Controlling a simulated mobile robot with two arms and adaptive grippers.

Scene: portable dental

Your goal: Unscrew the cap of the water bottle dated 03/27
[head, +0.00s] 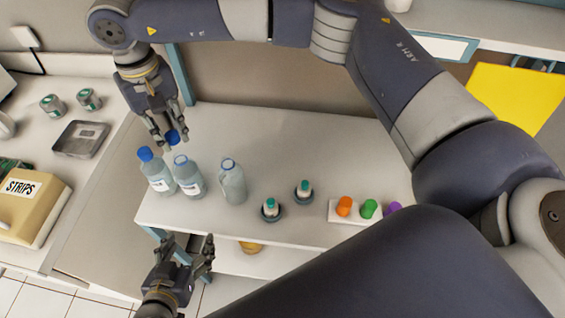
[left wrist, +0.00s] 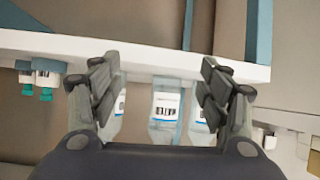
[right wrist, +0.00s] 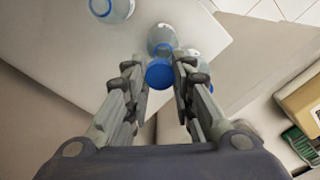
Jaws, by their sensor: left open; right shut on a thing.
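Three clear water bottles with white labels stand on the white table. The left bottle (head: 158,178) has a blue cap (head: 145,154). The middle bottle (head: 190,182) and the right bottle (head: 233,186) show blue rings at the neck and look uncapped. My right gripper (head: 166,135) is shut on a blue cap (right wrist: 159,73), held above and apart from the bottles, behind the middle one. My left gripper (head: 188,244) is open and empty in front of the table edge, facing the bottles. The left wrist view shows the labels upside down, the middle one (left wrist: 165,106) clearest; the dates are unreadable.
Two small teal-topped vials (head: 270,205) (head: 304,188) and a white rack (head: 342,213) with orange, green and purple tops stand to the right. A STRIPS box (head: 30,205) and a metal tray (head: 80,139) lie on the left counter. The table's back middle is clear.

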